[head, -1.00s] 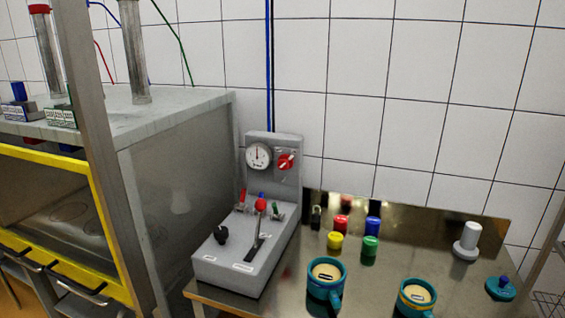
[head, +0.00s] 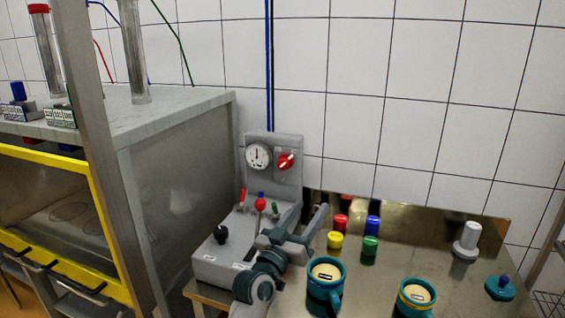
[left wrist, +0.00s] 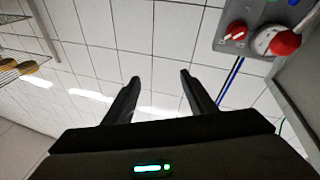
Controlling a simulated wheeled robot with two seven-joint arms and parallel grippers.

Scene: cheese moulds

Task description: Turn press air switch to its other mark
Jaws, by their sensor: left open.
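The press air switch appears to be the red rotary knob (head: 286,161) with a white bar, on the upright grey panel beside the round gauge (head: 258,156). Its bar is tilted in the head view. The knob also shows at the upper right of the left wrist view (left wrist: 236,32). My left gripper (left wrist: 160,77) is open, with nothing between its fingers and white tiles beyond them. In the head view my left arm rises from the bottom in front of the grey press console (head: 215,268), and its gripper is below and apart from the knob. My right gripper is not in view.
A lever with a red ball (head: 260,204) and a black knob (head: 221,234) stand on the console. Two teal mugs (head: 325,272) (head: 416,296), coloured pots (head: 335,240) and a white plunger (head: 468,240) stand on the metal table to the right. A steel post (head: 95,140) stands left.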

